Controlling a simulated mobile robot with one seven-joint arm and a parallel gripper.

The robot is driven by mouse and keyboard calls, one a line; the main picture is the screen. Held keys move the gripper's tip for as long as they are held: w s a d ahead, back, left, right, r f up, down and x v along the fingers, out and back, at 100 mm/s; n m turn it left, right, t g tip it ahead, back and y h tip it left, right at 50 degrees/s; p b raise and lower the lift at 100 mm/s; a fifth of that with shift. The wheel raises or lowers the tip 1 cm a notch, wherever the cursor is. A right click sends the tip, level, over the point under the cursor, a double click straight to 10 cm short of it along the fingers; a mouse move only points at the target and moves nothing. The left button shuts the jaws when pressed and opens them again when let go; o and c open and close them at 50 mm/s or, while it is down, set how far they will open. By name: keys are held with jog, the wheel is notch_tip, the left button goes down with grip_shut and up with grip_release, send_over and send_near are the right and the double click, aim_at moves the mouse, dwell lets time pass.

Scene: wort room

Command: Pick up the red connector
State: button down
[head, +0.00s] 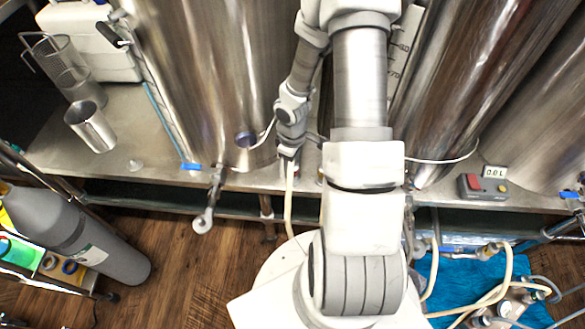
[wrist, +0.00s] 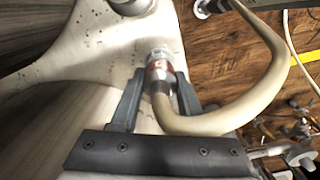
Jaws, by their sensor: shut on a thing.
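The red connector (wrist: 157,72) is a short metal fitting with a red band, on the end of a cream hose (wrist: 235,110). In the wrist view it sits between the two grey fingers of my gripper (wrist: 157,88), which is shut on it. The hose bends away to the right from the connector and curves back up. In the head view my gripper (head: 289,152) is at the front edge of the steel counter, in front of a tall vessel, with the hose (head: 289,200) hanging below. The connector itself is too small or hidden to make out there.
A valve (head: 205,215) juts out left of my gripper. A grey cylinder (head: 85,240) and a blue cloth (head: 450,285) are lower down.

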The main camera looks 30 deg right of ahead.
jog(key=shift+r, duration=0.1)
notch_tip(320, 180, up, 10)
jog(key=p, duration=0.4)
jog(key=shift+p, duration=0.35)
notch_tip(320, 180, up, 4)
jog(key=p, duration=0.4)
jog(key=shift+r, duration=0.2)
jog(key=shift+a, duration=0.1)
dwell(1.1)
